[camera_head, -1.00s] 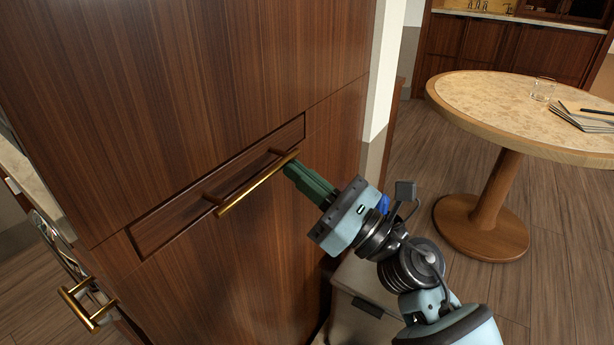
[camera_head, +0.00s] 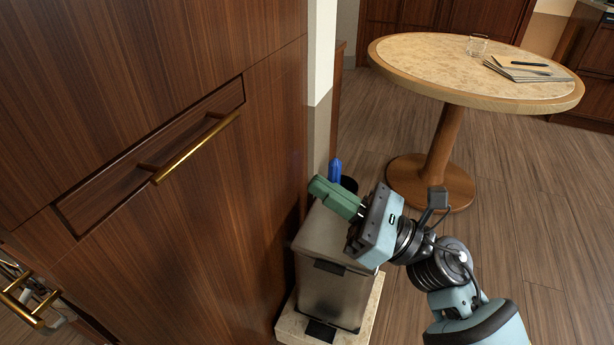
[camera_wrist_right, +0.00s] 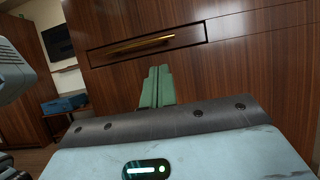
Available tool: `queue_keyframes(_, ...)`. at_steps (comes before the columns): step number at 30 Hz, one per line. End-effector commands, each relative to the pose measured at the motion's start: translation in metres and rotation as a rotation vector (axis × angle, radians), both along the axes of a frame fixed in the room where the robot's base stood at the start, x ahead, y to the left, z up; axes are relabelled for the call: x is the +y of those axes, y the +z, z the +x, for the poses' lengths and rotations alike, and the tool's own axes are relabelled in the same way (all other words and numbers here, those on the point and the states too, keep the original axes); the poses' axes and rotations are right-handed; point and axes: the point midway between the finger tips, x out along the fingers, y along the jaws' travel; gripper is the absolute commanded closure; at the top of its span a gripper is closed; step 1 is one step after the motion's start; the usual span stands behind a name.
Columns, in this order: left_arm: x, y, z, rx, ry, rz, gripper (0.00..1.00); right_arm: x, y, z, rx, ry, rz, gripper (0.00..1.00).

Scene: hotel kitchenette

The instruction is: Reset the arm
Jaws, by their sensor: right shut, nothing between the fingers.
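My right arm comes in from the lower right of the head view. Its right gripper (camera_head: 334,196) has green fingers that are shut with nothing between them. It hangs in front of and above a grey bin, clear of the cabinet. In the right wrist view the green fingers (camera_wrist_right: 157,86) lie side by side, pointing at the wooden cabinet front below a drawer handle. My left gripper is not in view.
A wooden cabinet (camera_head: 190,230) with a brass-handled drawer (camera_head: 195,147) fills the left. The grey bin (camera_head: 332,285) stands beside it, with a blue object (camera_head: 335,170) behind. A round table (camera_head: 430,75) stands at upper right. Floor is clear at right.

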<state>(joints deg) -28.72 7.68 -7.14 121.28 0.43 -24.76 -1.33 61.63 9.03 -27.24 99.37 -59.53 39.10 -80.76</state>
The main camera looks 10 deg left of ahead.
Motion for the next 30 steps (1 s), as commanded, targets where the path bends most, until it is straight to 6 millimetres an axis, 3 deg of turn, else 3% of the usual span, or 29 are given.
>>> queue_keyframes(11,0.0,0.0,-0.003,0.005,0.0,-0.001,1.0,-0.003,-0.002,-0.001,0.003,0.0,0.002,1.0)
queue_keyframes(16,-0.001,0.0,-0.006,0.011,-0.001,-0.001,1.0,-0.013,-0.021,-0.003,0.152,-0.006,0.077,1.0)
queue_keyframes(23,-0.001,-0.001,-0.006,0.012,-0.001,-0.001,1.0,-0.057,-0.097,-0.015,0.695,-0.041,0.381,1.0)
queue_keyframes(30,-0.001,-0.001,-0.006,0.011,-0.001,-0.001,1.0,-0.111,-0.199,-0.054,1.277,-0.114,0.77,1.0)
